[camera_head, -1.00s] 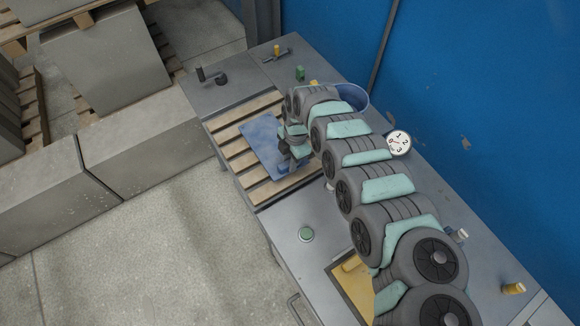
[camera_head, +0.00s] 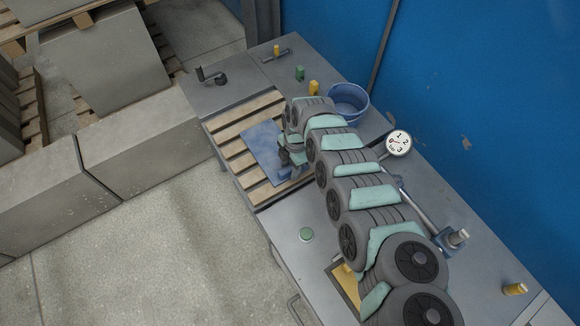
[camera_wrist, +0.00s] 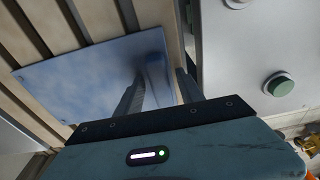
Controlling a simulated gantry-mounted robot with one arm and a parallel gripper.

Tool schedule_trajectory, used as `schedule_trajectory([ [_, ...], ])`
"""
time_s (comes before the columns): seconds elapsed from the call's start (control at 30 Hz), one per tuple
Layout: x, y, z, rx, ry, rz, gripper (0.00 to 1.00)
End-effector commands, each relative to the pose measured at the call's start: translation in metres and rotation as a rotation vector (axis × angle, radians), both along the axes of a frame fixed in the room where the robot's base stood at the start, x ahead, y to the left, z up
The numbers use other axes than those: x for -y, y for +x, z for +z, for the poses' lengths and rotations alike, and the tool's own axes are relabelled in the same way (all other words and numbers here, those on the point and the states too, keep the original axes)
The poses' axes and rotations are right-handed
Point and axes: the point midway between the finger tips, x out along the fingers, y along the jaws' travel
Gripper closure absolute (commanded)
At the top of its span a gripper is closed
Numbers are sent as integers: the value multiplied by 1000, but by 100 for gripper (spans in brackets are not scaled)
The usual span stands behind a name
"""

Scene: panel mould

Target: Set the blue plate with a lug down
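The blue plate (camera_head: 262,148) lies flat over the wooden slatted rack (camera_head: 222,125). It also shows in the wrist view (camera_wrist: 85,72), with slats beyond its edge. Its lug (camera_head: 284,173) is a small blue block near the plate's front end. My gripper (camera_head: 290,158) points down at that end. In the wrist view its two fingers (camera_wrist: 160,82) stand on either side of the lug, which is partly hidden, and appear closed on it. I cannot tell whether the plate's underside touches the slats.
A blue bucket (camera_head: 348,101) stands behind the rack near a dial gauge (camera_head: 398,142). A green button (camera_head: 306,234) and a yellow-lined recess (camera_head: 345,283) are in front. Bare slats lie left of the plate.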

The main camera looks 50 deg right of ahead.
Motion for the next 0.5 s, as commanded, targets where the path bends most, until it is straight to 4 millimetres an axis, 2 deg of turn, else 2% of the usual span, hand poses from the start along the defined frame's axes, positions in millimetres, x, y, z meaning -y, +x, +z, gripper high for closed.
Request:
schedule_trajectory([
  [0.27, 0, 0, 3, 0, 0, 0, 55],
  [0.37, 2, 0, 11, 2, -1, 1, 55],
  [0.5, 5, -1, 33, 0, -2, 0, 55],
])
